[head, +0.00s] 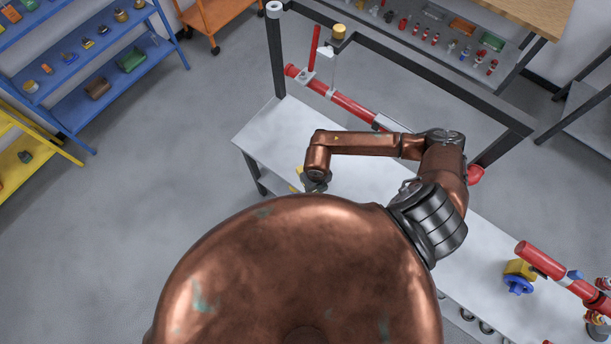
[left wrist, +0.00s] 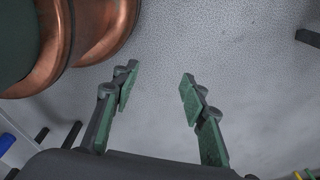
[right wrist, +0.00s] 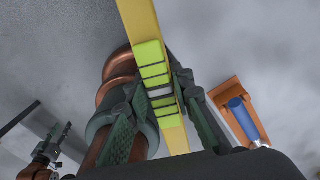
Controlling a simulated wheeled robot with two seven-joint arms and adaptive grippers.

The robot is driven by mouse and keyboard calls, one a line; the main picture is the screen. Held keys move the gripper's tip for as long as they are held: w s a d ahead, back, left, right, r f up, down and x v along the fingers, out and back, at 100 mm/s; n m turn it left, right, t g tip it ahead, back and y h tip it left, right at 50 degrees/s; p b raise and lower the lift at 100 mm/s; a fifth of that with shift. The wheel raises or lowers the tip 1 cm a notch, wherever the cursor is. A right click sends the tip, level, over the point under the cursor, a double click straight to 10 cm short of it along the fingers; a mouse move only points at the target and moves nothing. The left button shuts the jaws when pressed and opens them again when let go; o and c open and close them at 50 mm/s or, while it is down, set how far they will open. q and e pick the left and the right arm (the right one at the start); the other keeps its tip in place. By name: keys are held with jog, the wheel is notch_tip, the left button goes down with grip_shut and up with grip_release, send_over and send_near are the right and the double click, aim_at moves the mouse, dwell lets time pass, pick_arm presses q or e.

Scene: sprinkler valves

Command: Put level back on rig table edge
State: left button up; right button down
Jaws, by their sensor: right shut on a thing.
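The level (right wrist: 141,24) is a long yellow bar with lime-green blocks and dark bands at its middle. In the right wrist view my right gripper (right wrist: 165,110) is shut on it, with the bar running up between the fingers. In the head view my right gripper (head: 316,184) is at the near left edge of the rig table (head: 268,135), and only a small yellow piece of the level (head: 297,180) shows; my body hides the rest. My left gripper (left wrist: 157,88) is open and empty above a grey floor; it is hidden in the head view.
A red pipe (head: 350,108) and a dark frame (head: 276,55) stand along the table's far side. Another red pipe (head: 540,260) with a blue valve handle (head: 517,285) is at the right. The table's left end is mostly clear. An orange item (right wrist: 222,95) with a blue cylinder (right wrist: 242,118) shows beside the right gripper.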

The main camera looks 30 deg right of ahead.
jog(key=w+d+f+b, duration=0.1)
jog(key=w+f+b, duration=0.1)
jog(key=w+b, duration=0.1)
jog(key=w+f+b, duration=0.3)
jog(key=w, duration=0.1)
jog(key=w+d+f+b, duration=0.1)
jog(key=w+f+b, duration=0.1)
jog(key=w+b, duration=0.1)
jog(key=shift+w+d+f, duration=0.2)
jog(key=shift+d+f, duration=0.15)
jog(key=shift+f, duration=0.05)
jog(key=shift+w+d+f+b, duration=0.15)
jog(key=shift+w+f+b, duration=0.3)
jog(key=shift+w, duration=0.15)
jog(key=shift+w+f, duration=0.1)
jog(key=shift+f, duration=0.05)
jog(key=f+b, duration=0.3)
jog(key=shift+w+d+f, duration=0.1)
jog(key=shift+w+f, duration=0.1)
jog(key=shift+f, duration=0.15)
jog(key=c, duration=1.7)
grip_release()
